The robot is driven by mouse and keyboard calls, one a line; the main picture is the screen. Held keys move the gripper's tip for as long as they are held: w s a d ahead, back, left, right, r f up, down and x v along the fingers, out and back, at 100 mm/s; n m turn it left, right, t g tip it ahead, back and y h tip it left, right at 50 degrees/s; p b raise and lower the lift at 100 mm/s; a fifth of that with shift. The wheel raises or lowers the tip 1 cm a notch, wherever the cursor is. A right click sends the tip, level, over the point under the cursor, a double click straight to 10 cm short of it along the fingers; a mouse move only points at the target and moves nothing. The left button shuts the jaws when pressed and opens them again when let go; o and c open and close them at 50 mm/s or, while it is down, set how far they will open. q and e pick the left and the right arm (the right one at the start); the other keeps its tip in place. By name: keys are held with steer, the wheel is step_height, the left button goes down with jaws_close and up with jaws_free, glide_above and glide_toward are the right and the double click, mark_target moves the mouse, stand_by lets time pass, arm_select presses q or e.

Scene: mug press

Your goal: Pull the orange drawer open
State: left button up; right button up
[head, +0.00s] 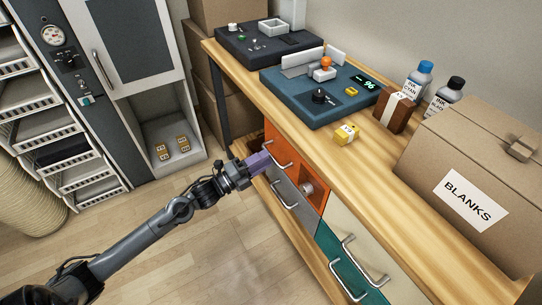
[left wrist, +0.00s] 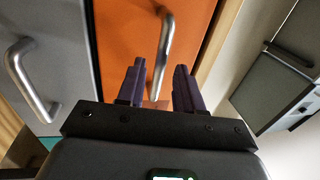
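The orange drawer (head: 287,148) is in the bench front, below the wooden top, and its front looks flush. It fills the middle of the left wrist view (left wrist: 115,35). Its silver bar handle (left wrist: 165,45) shows there too. My left gripper (head: 262,161) is at the handle, and in the left wrist view its two purple fingers (left wrist: 160,75) are apart. The handle's lower part lies between them, with gaps on both sides. Whether a finger touches it I cannot tell. My right gripper is in neither view.
A grey drawer (head: 284,195) with its own handle (left wrist: 35,85) is beside the orange one. The floor (head: 225,245) before the bench is clear.

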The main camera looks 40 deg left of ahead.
arm_select(q)
steer(key=shift+x, duration=1.75)
steer(key=shift+s, duration=0.1)
jaws_close()
